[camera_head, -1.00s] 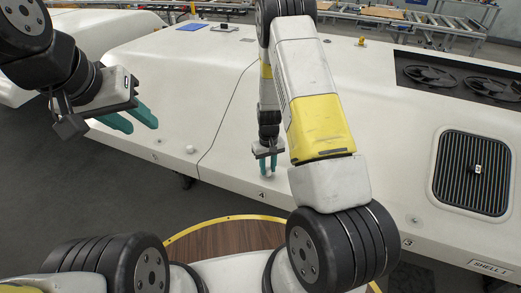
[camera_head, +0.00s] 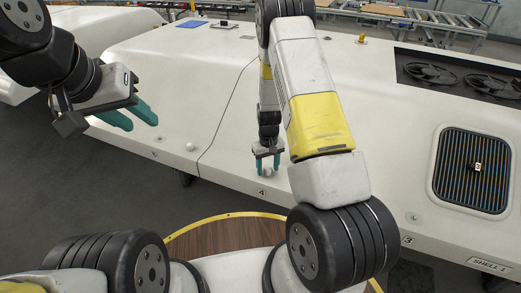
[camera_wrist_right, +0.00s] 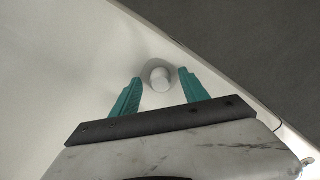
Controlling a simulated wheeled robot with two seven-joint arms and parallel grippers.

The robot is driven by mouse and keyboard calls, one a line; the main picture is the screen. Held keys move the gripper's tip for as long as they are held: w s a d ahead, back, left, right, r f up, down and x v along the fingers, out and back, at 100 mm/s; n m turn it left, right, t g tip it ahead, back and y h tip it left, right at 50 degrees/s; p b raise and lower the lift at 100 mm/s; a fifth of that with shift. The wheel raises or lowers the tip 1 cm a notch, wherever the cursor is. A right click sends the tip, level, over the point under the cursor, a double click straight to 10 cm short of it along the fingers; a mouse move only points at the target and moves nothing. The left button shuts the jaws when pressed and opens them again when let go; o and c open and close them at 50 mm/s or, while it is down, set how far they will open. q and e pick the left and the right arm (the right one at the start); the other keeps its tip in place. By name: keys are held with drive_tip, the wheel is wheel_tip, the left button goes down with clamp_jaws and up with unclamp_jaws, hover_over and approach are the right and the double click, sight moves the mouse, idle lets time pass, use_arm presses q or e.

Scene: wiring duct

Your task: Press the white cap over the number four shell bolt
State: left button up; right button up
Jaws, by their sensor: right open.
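A small white cap (camera_head: 267,172) sits on the pale shell just above the printed number 4 (camera_head: 261,191). In the right wrist view the cap (camera_wrist_right: 160,78) is a pale round knob with a greyish rim; whatever is under it is hidden. My right gripper (camera_head: 268,167) is over it with its teal fingers apart, one on each side. In the wrist view, gaps show between the cap and both fingers (camera_wrist_right: 160,92). My left gripper (camera_head: 146,116) is open and empty, above the shell's left part.
The white shell (camera_head: 225,90) has a second white knob (camera_head: 190,147) to the left and a small bolt spot (camera_head: 414,218) near number 3. A dark grille (camera_head: 473,172) and fans (camera_head: 430,76) lie to the right. A thin cable (camera_head: 226,107) crosses the shell.

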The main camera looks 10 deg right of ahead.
sight(268, 168)
wheel_tip(268, 168, up, 8)
drive_tip(key=shift+f, duration=0.15)
idle(0.5)
drive_tip(key=s+a+r+m+t+y, duration=0.1)
drive_tip(key=s+r, duration=0.3)
drive_tip(key=r, duration=0.8)
drive_tip(key=s+a+r+t+y, duration=0.1)
drive_tip(key=s+r+t, duration=0.15)
drive_tip(key=r, duration=0.85)
drive_tip(key=s+r+t, duration=0.1)
drive_tip(key=s+r, duration=0.5)
drive_tip(key=s, duration=0.2)
drive_tip(key=s+r+t, duration=0.1)
drive_tip(key=s+r, duration=0.5)
drive_tip(key=s, duration=0.3)
drive_tip(key=shift+s+m+t, duration=0.3)
drive_tip(key=shift+t, duration=0.05)
